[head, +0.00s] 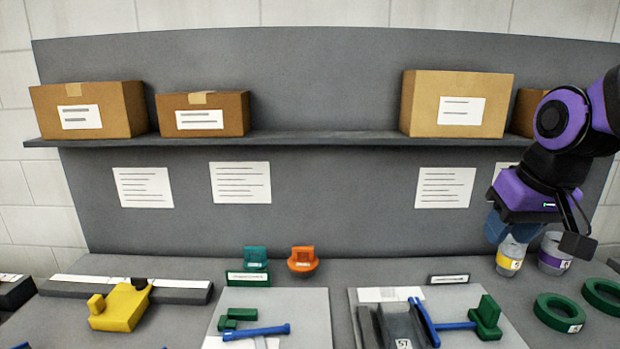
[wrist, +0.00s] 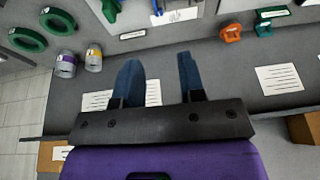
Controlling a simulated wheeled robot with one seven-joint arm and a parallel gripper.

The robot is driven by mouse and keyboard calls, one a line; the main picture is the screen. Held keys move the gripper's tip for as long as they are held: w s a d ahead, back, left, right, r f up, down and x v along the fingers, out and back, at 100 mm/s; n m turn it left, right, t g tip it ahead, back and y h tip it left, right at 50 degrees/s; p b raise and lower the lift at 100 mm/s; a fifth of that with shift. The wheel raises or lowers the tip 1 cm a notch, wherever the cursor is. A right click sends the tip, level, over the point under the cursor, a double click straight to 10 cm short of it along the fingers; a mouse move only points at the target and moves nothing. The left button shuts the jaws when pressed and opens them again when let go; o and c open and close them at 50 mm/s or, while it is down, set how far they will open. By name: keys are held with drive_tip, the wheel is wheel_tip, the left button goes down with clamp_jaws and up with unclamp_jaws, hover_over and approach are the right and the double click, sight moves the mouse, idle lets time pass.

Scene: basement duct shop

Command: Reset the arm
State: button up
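My gripper (head: 510,231) is at the right of the head view, raised over the back of the grey bench, in front of the panel. It overlaps the tops of two labelled jars, one with a yellow band (head: 509,259) and one with a purple band (head: 553,254). In the wrist view my gripper (wrist: 160,76) shows two blue fingers spread apart with nothing between them. That view is upside down, and the jars (wrist: 93,58) (wrist: 66,64) stand clear to the left of the fingers.
A shelf (head: 300,138) above the bench holds cardboard boxes (head: 458,103). Green rings (head: 560,312) lie at the right. A yellow tool (head: 121,306), an orange piece (head: 303,260), a teal piece (head: 255,257) and grey boards (head: 304,310) with green and blue parts occupy the bench.

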drive_tip(key=s+r+t, duration=0.1)
drive_tip(key=s+r, duration=0.2)
drive_tip(key=s, duration=0.8)
drive_tip(key=shift+d+r+h, duration=0.25)
drive_tip(key=shift+d+h, duration=0.05)
drive_tip(key=shift+d, duration=0.05)
